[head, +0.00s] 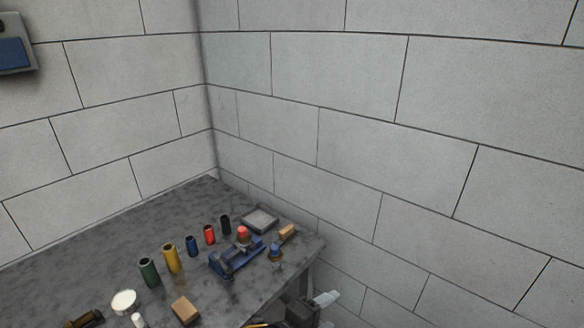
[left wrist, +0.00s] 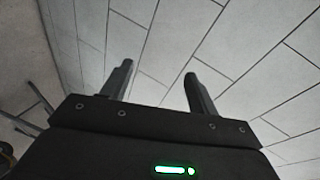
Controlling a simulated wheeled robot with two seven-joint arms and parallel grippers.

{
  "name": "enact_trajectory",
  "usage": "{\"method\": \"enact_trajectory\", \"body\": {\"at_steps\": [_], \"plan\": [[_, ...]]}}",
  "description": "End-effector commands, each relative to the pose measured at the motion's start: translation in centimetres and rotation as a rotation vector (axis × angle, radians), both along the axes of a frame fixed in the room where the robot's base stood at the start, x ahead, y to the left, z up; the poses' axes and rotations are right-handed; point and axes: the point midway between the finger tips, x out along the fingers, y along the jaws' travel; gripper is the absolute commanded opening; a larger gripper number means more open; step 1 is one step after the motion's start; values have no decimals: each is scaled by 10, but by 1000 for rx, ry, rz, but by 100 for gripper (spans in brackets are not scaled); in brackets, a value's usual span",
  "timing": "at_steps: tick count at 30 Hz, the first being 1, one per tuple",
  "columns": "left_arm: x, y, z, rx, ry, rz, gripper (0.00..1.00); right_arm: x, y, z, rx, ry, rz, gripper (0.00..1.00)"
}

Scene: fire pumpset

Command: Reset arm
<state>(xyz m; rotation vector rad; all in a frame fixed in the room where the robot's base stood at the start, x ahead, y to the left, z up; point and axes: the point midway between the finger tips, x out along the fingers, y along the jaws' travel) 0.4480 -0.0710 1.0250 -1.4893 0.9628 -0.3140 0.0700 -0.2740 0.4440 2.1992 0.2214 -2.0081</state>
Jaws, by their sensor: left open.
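My left gripper (head: 318,302) shows at the bottom edge of the head view, just past the right edge of the grey table, and is partly cut off. In the left wrist view my left gripper (left wrist: 158,78) has its two dark fingers spread apart with nothing between them. Only pale wall shows beyond the fingers. The gripper looks clear of the objects on the table. My right gripper is not in view.
The grey table (head: 110,232) stands in a wall corner. It bears coloured cylinders, including a yellow one (head: 170,259), a blue fixture (head: 236,257), a grey tray (head: 260,219) and a wooden block (head: 185,310). Block walls (head: 340,140) close off the back and right.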

Motion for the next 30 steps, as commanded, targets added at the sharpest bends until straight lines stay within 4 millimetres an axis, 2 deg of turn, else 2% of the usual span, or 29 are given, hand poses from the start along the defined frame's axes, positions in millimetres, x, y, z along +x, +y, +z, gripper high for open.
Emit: {"method": "enact_trajectory", "body": {"at_steps": [1, 3, 6, 9, 12, 18, 24, 26, 30], "plan": [[-4, 32, -21, -65, 167, 150, 60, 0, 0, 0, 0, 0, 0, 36], [-13, 80, -49, -152, 388, 373, 60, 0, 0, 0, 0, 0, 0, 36], [-39, 144, -87, -257, 651, 673, 60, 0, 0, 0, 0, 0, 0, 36], [-70, 193, -115, -330, 831, 911, 60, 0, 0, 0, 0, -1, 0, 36], [-100, 229, -133, -380, 954, 1099, 60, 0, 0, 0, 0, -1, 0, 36], [-154, 280, -154, -450, 1112, 1392, 60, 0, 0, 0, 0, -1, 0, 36], [-207, 320, -163, -500, 1214, 1651, 60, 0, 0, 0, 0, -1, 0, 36], [-197, 316, -190, -491, 1216, 1639, 60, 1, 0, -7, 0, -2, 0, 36], [-189, 315, -236, -474, 1227, 1642, 60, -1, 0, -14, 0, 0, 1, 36]]}}
